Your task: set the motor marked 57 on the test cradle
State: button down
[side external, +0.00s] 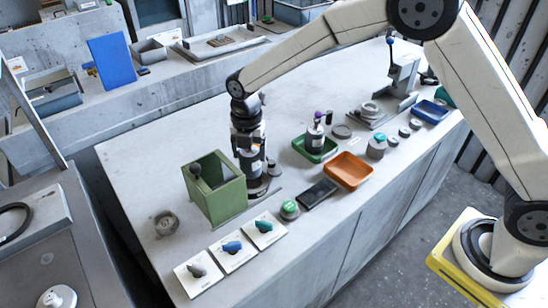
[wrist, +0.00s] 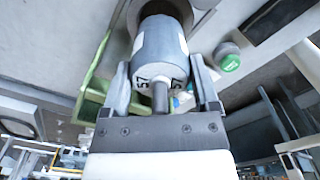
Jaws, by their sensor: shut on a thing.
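The motor marked 57 (wrist: 160,50) is a grey cylinder with a white label, its shaft pointing at the camera in the wrist view. My gripper (wrist: 163,88) is shut on it, one finger on each side. In the side view my gripper (side external: 250,150) points down beside the green open box, with the motor mostly hidden at the fingers. A round dark base (side external: 259,190), apparently the test cradle, lies directly below. I cannot tell whether the motor touches it.
The green box (side external: 226,203) stands close on the left. A green button (side external: 290,208), dark flat panel (side external: 318,194), orange tray (side external: 348,171) and green tray (side external: 301,148) holding another cylinder (side external: 315,134) are to the right. Cards with knobs (side external: 233,250) lie in front.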

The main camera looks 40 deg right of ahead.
jog(key=shift+f, duration=1.15)
jog(key=shift+f, duration=1.1)
dwell(1.9)
grip_release()
jog(key=shift+f, duration=0.1)
jog(key=shift+r, duration=3.8)
jog(key=shift+s+d+r+m, duration=0.1)
jog(key=shift+s+d+m, duration=0.2)
jog(key=shift+d+m, duration=0.2)
jog(key=s+d+m+t, duration=0.1)
jog(key=s+d+m, duration=0.6)
jog(key=s+m, duration=0.3)
jog(key=s+d+m+t, duration=0.1)
jog(key=s+d+m, duration=0.6)
jog(key=m, duration=0.8)
jog(key=s, duration=0.3)
jog(key=shift+s+t, duration=0.3)
jog(key=shift+s, duration=0.1)
